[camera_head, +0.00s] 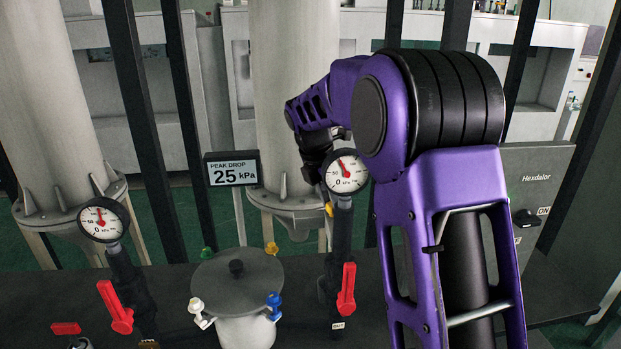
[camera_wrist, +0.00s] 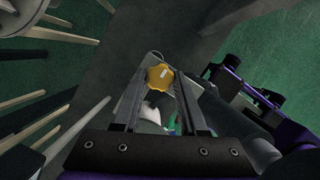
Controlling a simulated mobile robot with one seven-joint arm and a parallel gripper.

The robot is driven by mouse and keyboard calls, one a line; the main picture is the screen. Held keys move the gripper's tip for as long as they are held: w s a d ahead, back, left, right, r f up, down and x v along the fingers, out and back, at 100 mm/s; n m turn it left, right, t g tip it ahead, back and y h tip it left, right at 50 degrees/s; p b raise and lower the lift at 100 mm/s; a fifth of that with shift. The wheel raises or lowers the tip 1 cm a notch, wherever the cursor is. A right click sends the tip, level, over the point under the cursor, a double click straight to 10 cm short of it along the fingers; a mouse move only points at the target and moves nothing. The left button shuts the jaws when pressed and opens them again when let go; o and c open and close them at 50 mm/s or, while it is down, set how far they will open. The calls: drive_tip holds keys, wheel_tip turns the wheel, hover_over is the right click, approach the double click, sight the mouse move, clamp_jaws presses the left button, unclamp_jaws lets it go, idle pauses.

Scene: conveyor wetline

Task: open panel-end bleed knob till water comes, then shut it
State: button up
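A yellow lobed knob (camera_wrist: 160,77) with a pale mark on its face is in the wrist view, between the tips of my gripper's fingers (camera_wrist: 161,70). The fingers stand wide apart, one on each side of it; whether they touch it I cannot tell. In the head view a bit of yellow (camera_head: 329,209) shows beside the right pipe, just below the right gauge (camera_head: 345,172). My gripper (camera_head: 318,158) is dark and partly hidden behind that gauge, its fingertips not clear. No water shows.
A lidded canister (camera_head: 238,282) with coloured wing nuts stands between two pipes with red levers (camera_head: 346,290) (camera_head: 115,308). A left gauge (camera_head: 102,220), a "25 kPa" sign (camera_head: 233,169) and dark posts stand around. The grey Hexdalor panel (camera_head: 538,185) is at right.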

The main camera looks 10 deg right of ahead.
drive_tip(key=shift+c, duration=0.6)
drive_tip(key=shift+r+n, duration=0.1)
drive_tip(key=shift+n, duration=0.3)
drive_tip(key=shift+n+t+y+p, duration=0.35)
drive_tip(key=shift+n+p, duration=0.2)
drive_tip(key=shift+n, duration=0.75)
